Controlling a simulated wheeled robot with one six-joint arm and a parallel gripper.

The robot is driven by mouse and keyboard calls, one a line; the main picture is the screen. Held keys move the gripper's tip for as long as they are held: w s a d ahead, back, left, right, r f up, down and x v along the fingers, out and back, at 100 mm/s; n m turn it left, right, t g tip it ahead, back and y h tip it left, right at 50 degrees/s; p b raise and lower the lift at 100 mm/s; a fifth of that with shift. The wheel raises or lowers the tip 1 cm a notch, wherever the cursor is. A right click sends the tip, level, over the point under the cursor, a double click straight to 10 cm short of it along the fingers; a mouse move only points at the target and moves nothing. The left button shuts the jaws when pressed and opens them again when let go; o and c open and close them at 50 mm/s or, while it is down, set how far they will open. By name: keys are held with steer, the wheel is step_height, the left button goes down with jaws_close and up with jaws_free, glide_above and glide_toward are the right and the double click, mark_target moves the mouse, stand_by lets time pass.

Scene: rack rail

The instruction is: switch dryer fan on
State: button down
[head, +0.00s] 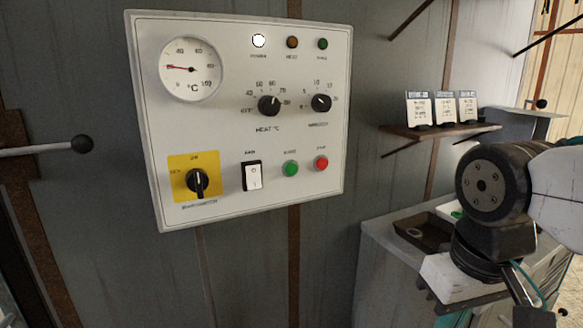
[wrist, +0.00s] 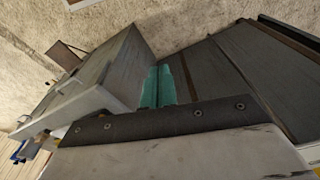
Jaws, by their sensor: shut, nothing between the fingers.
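A white dryer control panel (head: 225,118) hangs on the grey wall in the head view. Near its lower middle is a white rocker switch (head: 252,176) in a black frame, with a blurred label above that seems to read FAN. It bears a round mark above and a bar mark below; which side is pressed I cannot tell. My arm is at the right of the head view, well apart from the panel. My gripper (wrist: 172,84) shows in the wrist view as teal fingers close together, shut and empty. The panel is not visible in the wrist view.
The panel also has a black rotary switch on a yellow plate (head: 194,176), two knobs, a green button (head: 291,168), a red button (head: 322,163), a gauge and a lit white lamp (head: 259,40). A lever (head: 60,147) sticks out at left. A card shelf (head: 440,130) and grey cabinet stand right.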

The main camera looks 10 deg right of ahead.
steer(key=shift+w+d, duration=0.2)
steer(key=shift+d, duration=0.15)
steer(key=w+a+r+n+t+y, duration=0.1)
steer(key=w+a+r+n+t, duration=0.1)
steer(key=w+a+r+n, duration=1.8)
steer(key=shift+w+a+r+n, duration=0.2)
steer(key=shift+w+a+n, duration=0.4)
